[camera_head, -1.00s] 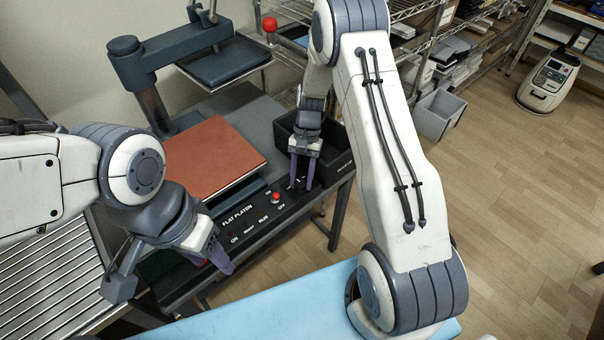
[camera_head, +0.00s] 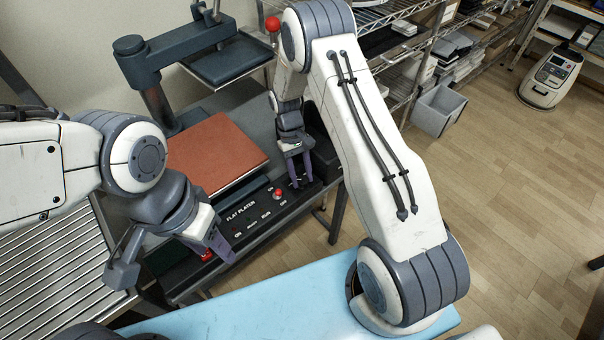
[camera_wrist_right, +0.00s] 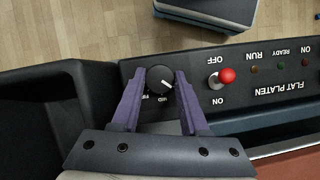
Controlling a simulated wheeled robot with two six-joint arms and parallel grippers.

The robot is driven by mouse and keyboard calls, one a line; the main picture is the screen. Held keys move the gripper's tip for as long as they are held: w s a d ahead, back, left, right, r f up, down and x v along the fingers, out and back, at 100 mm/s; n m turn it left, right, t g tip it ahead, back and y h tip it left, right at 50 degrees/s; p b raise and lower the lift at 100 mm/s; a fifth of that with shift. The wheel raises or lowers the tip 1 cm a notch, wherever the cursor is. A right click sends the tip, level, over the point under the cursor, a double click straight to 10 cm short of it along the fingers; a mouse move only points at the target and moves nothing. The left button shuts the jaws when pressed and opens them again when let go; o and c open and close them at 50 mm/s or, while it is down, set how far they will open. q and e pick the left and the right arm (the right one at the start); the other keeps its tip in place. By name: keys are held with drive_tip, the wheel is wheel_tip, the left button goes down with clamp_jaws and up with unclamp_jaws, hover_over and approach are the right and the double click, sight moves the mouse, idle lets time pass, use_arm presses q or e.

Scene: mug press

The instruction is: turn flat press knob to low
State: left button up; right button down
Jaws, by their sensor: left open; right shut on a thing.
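The flat press knob (camera_wrist_right: 160,81) is a round black dial with a white pointer mark, at the end of the black control panel (camera_wrist_right: 293,88) lettered FLAT PLATEN. In the head view the right gripper (camera_head: 302,184) reaches down to the panel's right end and hides the knob. My left gripper (camera_head: 220,252) is open and empty above the panel's left end.
A red-tipped toggle switch (camera_head: 278,193) stands on the panel close to my right gripper. A black bin (camera_head: 327,158) is right beside that gripper. The brown platen (camera_head: 215,155) lies behind the panel. A blue-topped surface (camera_head: 250,300) is in front.

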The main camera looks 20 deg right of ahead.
drive_tip(key=shift+w+r+n, duration=0.1)
drive_tip(key=shift+w+n, duration=0.05)
drive_tip(key=shift+n, duration=0.15)
drive_tip(key=shift+c, duration=2.1)
unclamp_jaws()
drive_tip(key=v, duration=1)
drive_tip(key=shift+r+b, duration=0.2)
drive_tip(key=shift+b, duration=0.1)
drive_tip(key=shift+a, duration=0.1)
